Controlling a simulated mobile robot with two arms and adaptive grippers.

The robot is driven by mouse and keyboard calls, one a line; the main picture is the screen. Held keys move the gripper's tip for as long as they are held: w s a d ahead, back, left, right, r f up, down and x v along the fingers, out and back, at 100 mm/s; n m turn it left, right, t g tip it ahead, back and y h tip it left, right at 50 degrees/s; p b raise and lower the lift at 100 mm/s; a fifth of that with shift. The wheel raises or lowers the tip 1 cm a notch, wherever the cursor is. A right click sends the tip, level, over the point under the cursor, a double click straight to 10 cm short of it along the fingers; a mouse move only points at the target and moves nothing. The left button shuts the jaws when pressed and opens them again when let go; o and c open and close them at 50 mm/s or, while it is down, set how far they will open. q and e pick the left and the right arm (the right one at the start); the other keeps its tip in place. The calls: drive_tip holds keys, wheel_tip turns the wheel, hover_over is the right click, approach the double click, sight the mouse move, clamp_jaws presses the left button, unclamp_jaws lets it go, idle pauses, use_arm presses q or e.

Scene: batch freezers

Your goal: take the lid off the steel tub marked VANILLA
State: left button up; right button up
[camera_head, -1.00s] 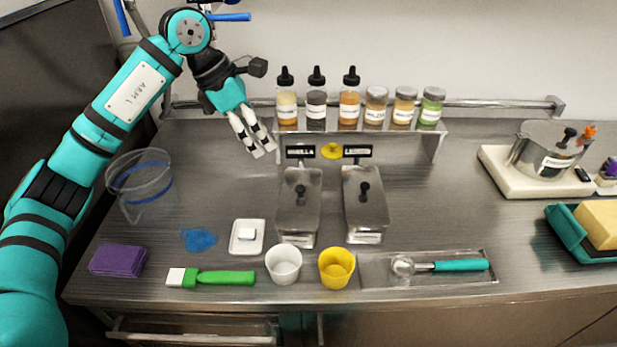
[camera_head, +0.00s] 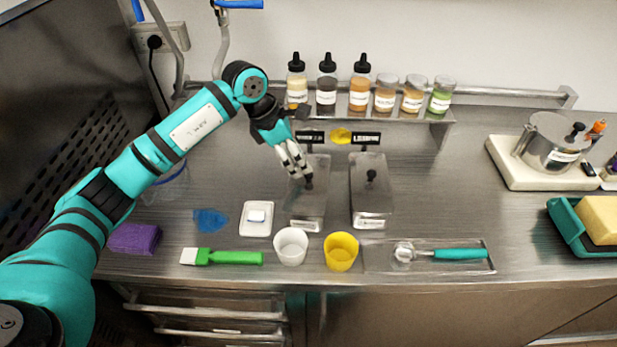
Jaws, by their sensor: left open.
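Two lidded steel tubs stand side by side mid-counter, the left tub (camera_head: 310,208) and the right tub (camera_head: 371,203). Each lid has a black knob: the left knob (camera_head: 308,183) and the right knob (camera_head: 371,176). Their small labels are too blurred to read, so I cannot tell which says VANILLA. My left gripper (camera_head: 301,178) is open, pointing down at the left tub's lid, with its fingertips at the left knob. Whether they touch the knob or stand around it is unclear. The gripper partly hides the left tub's far end. My right gripper is not in view.
A shelf (camera_head: 440,122) with several bottles and jars stands behind the tubs. A white cup (camera_head: 291,246) and a yellow cup (camera_head: 341,251) stand in front, beside a tray (camera_head: 375,258) with a scoop. A lidded pot (camera_head: 552,146) stands at right.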

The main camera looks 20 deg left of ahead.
sight(309, 178)
use_arm(q)
drive_tip(key=p+x, duration=0.1)
drive_tip(key=x, duration=0.1)
drive_tip(key=p+x, duration=0.1)
drive_tip(key=shift+s+d+f, duration=0.1)
drive_tip(key=shift+d+f, duration=0.2)
drive_tip(key=shift+d, duration=0.15)
drive_tip(key=shift+d+f, duration=0.1)
drive_tip(key=shift+f, duration=0.4)
clamp_jaws()
